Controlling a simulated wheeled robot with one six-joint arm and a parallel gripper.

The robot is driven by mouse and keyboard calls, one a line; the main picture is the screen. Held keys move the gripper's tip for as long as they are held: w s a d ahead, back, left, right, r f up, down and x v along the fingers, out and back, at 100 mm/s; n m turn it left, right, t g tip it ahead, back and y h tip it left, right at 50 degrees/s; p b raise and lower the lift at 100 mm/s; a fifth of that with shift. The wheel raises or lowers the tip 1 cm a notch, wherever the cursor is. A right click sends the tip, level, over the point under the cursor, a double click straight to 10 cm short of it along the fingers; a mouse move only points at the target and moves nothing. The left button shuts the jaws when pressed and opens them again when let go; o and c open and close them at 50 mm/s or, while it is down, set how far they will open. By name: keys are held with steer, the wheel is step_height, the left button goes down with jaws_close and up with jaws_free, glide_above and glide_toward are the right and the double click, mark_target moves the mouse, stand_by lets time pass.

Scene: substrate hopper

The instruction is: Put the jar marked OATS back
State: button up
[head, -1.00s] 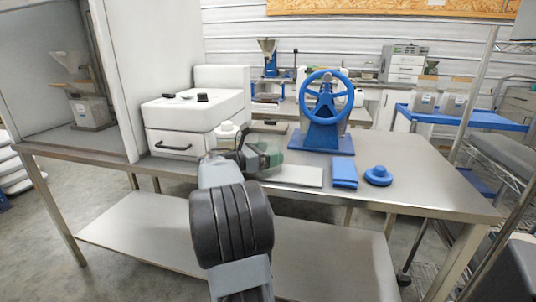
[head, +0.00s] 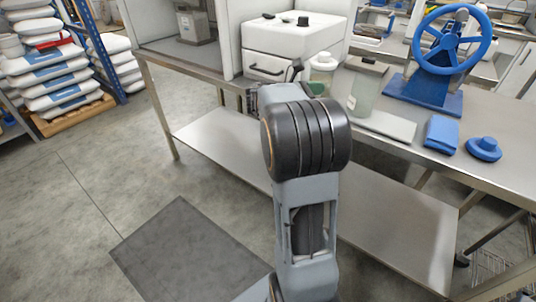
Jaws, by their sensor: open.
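My gripper (head: 252,98) shows only in part at the table's front edge, left of both jars and apart from the greenish one. It is open; most of it is hidden behind my wrist.
A white drawer box (head: 290,42) stands behind the jars. A pale board (head: 388,126), a blue folded cloth (head: 441,134) and a blue knobbed disc (head: 484,148) lie to the right. The blue hand-wheel machine (head: 420,92) stands behind them. Floor at the left front is clear around a dark mat (head: 188,250).

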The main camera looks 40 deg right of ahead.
steer(key=s+a+f+m+t+y, duration=0.2)
steer(key=a+f+m+t+y, duration=0.1)
steer(key=a, duration=0.8)
steer(key=s+a+f+m+t+y, duration=0.2)
steer(key=a+f+m+t+y, duration=0.2)
steer(key=a+f+y, duration=0.3)
steer(key=s+a+f+m+t+y, duration=0.2)
steer(key=a+f+m+t+y, duration=0.2)
steer(key=a, duration=1)
step_height(320, 180, down, 2)
steer(key=shift+s+a+f+m+y, duration=0.1)
steer(key=shift+s+a+m+y, duration=0.2)
steer(key=shift+m+y, duration=0.6)
steer(key=shift+w, duration=0.1)
